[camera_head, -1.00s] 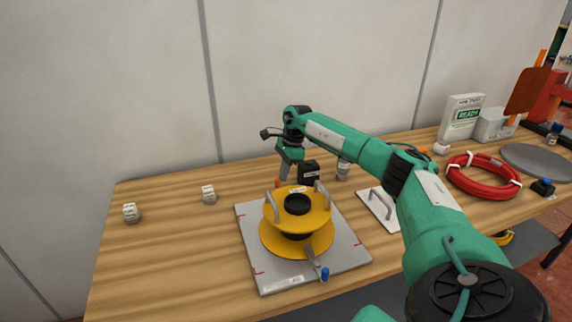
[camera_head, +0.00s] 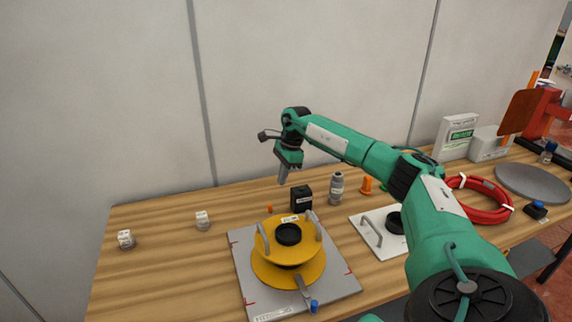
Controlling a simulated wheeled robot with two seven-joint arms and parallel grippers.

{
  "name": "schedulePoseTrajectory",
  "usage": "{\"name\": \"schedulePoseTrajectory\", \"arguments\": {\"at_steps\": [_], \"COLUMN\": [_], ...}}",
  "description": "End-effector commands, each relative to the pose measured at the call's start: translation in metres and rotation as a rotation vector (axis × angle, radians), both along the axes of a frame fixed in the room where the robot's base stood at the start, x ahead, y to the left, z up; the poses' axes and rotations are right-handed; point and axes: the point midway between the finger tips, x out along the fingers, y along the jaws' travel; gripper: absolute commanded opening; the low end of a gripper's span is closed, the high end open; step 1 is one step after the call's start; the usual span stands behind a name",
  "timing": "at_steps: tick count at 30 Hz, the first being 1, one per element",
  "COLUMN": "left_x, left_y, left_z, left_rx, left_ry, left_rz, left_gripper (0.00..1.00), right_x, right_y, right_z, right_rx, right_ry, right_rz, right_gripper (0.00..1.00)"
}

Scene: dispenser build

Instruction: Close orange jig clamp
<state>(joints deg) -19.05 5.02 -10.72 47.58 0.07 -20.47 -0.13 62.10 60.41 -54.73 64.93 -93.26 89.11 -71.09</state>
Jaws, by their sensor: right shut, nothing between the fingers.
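The yellow spool-shaped part (camera_head: 288,272) sits on the grey jig plate (camera_head: 340,278). A small orange tip (camera_head: 269,208), which looks like the orange clamp's handle, shows behind the yellow part. The rest of that clamp is hidden, so I cannot tell its position. A grey lever with a blue tip (camera_head: 314,305) is at the plate's front edge. My right gripper (camera_head: 283,179) is shut and empty, pointing down above and slightly right of the orange tip, apart from it. My left gripper is not in view.
A black box (camera_head: 301,199), a grey bottle (camera_head: 336,188) and an orange cone-like piece (camera_head: 367,185) stand behind the jig. A white plate with a handle (camera_head: 371,231) lies to the right, partly behind my arm. Two small white blocks are at left. A red hose coil (camera_head: 484,213) lies farther right.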

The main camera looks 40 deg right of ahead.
Motion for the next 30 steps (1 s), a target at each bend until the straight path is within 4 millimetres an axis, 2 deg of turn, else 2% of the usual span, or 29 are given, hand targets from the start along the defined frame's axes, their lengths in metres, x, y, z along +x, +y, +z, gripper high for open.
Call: {"name": "schedulePoseTrajectory", "arguments": {"at_steps": [1,6,25,28,30], "left_x": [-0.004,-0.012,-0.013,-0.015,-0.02], "left_y": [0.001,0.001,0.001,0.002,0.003], "left_z": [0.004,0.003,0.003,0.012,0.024], "left_rx": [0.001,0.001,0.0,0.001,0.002], "left_ry": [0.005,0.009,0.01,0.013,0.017], "left_rz": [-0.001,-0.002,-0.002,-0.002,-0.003], "left_gripper": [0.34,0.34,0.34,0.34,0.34], "right_x": [-0.001,-0.002,-0.002,-0.002,-0.002], "right_y": [0.001,0.002,0.002,0.002,0.002], "right_z": [0.008,0.013,0.014,0.025,0.039], "right_rx": [0.0,0.0,0.0,0.0,0.0], "right_ry": [0.0,0.0,0.0,-0.001,-0.001], "right_rz": [0.0,0.0,-0.001,0.0,-0.001], "right_gripper": [0.0,0.0,0.0,0.0,0.0]}}
